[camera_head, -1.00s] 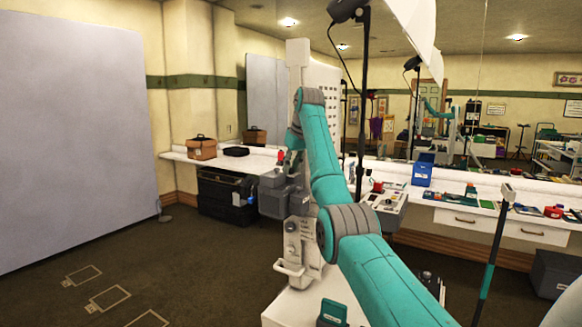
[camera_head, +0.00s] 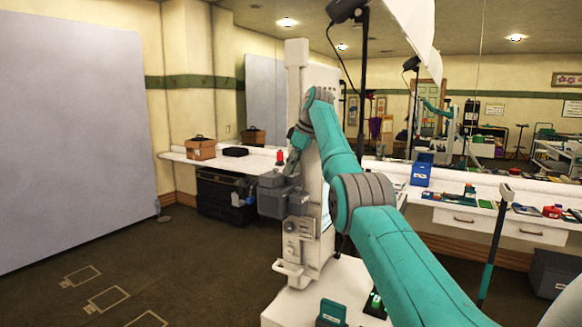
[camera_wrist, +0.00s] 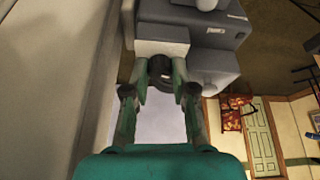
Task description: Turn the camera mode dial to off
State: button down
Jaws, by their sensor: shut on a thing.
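The grey camera (camera_head: 272,198) is mounted on the white stand (camera_head: 297,75) in the head view. In the wrist view the camera's grey body (camera_wrist: 205,62) fills the upper middle. A dark round dial (camera_wrist: 160,66) sits at its near side. My gripper (camera_wrist: 161,78) has one finger on each side of the dial and is shut on it. The fingers partly cover the dial, and I cannot read its markings or setting. In the head view my arm reaches down to the camera, but the fingertips are too small to make out.
A long white counter (camera_head: 480,187) runs along the mirror wall with a blue box (camera_head: 421,174) and small props. A light stand with an umbrella rises behind my arm. A large grey panel (camera_head: 70,130) stands at left.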

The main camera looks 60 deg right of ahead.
dwell(0.3)
jog(key=c, duration=1)
grip_release()
jog(key=shift+o, duration=0.2)
jog(key=v, duration=0.8)
